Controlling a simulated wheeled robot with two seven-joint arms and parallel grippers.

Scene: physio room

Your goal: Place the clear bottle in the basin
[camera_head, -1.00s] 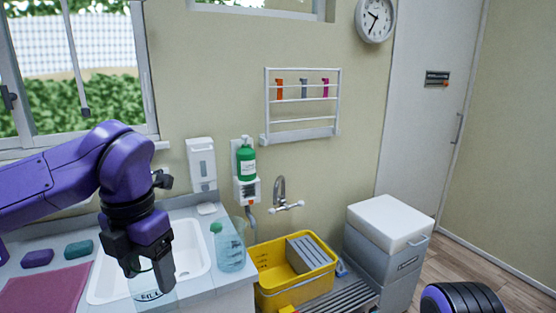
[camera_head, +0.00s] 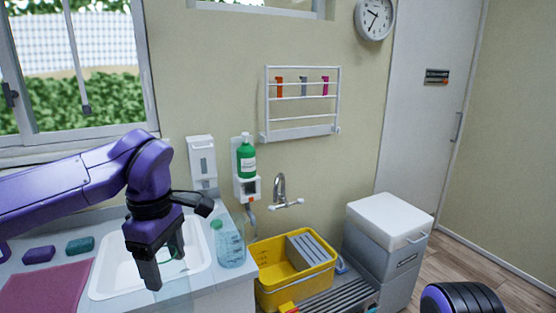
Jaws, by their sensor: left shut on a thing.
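My left gripper (camera_head: 167,265) is shut on a clear bottle (camera_head: 175,285), see-through and faint, with a thin greenish rim between the fingers. Its lower part is hard to make out and runs towards the bottom edge. The gripper and bottle are in front of the white basin (camera_head: 104,280), which is set in the counter, and hide part of it. I cannot tell how high above it they are. Another clear bottle (camera_head: 231,248), with a teal cap, stands upright on the counter right of the basin.
A purple soap (camera_head: 39,255), a teal soap (camera_head: 80,246) and a pink cloth (camera_head: 45,290) lie left of the basin. Right of the counter are a yellow tub (camera_head: 290,289) and a white-lidded bin (camera_head: 388,219). A tap (camera_head: 280,190) is on the wall.

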